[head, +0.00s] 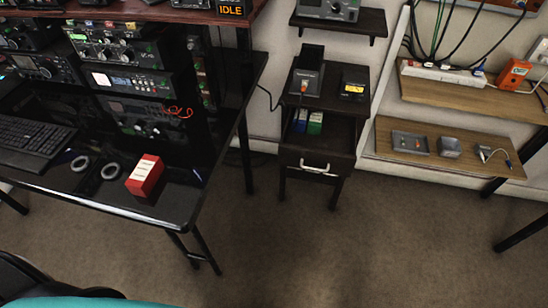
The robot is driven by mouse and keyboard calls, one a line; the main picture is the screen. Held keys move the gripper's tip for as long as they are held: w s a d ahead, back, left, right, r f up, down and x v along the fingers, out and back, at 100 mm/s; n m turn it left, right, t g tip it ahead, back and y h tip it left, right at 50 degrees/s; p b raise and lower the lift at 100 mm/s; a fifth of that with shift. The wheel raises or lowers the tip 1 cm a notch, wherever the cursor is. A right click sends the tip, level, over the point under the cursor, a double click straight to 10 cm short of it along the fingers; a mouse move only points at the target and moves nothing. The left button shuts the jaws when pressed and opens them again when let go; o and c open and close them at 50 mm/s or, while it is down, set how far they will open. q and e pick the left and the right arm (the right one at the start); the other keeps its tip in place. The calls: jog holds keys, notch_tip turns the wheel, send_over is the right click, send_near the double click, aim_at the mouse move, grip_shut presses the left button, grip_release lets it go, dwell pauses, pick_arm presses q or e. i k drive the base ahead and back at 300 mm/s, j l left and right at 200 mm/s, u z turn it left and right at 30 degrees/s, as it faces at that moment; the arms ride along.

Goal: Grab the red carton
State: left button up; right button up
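The red carton (145,175) stands near the front right part of the glossy black desk (185,200) at the left of the head view. Neither of my grippers shows in the head view, so the carton is not seen in any grip.
A small dark cabinet (315,150) stands to the right. Carpet (330,250) in front is open.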

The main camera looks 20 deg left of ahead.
aim_at(144, 177)
jog(key=i+j+u, duration=0.1)
jog(key=u, duration=1.45)
